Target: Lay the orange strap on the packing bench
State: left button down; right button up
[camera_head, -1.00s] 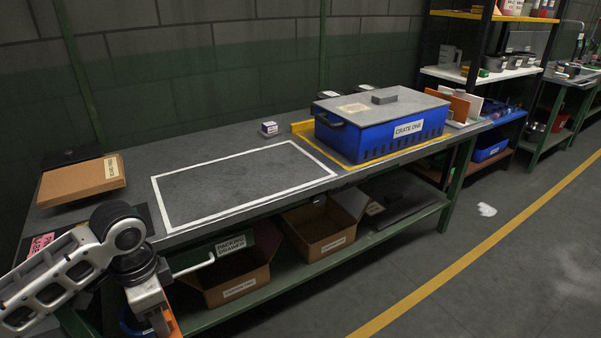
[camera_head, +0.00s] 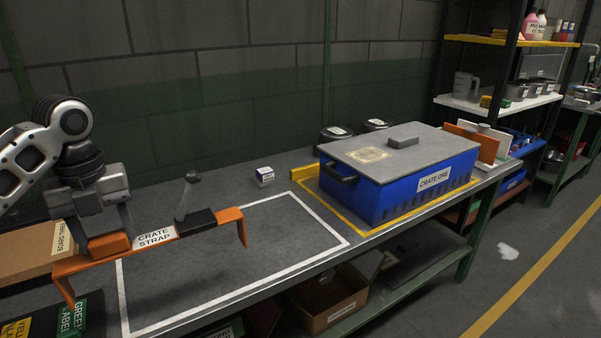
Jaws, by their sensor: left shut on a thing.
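The orange strap (camera_head: 228,215) carries a white label reading "CRATE STRAP", a black section and a grey lever. Its two ends bend downward. My left gripper (camera_head: 108,243) is shut on the strap near its left part and holds it up at the left of the packing bench (camera_head: 225,181). The strap appears above the bench top, over the left part of the white-outlined rectangle; the exact gap is hard to tell. The fingertips are partly hidden by the strap. My right gripper is not in view.
A blue crate (camera_head: 395,195) with a grey lid stands in a yellow outline on the bench's right. A small white box (camera_head: 264,176) sits behind the white outline. A cardboard box (camera_head: 30,250) and label cards (camera_head: 72,318) are at left. The outlined area's right part is clear.

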aim_at(168, 220)
jog(key=i, duration=1.15)
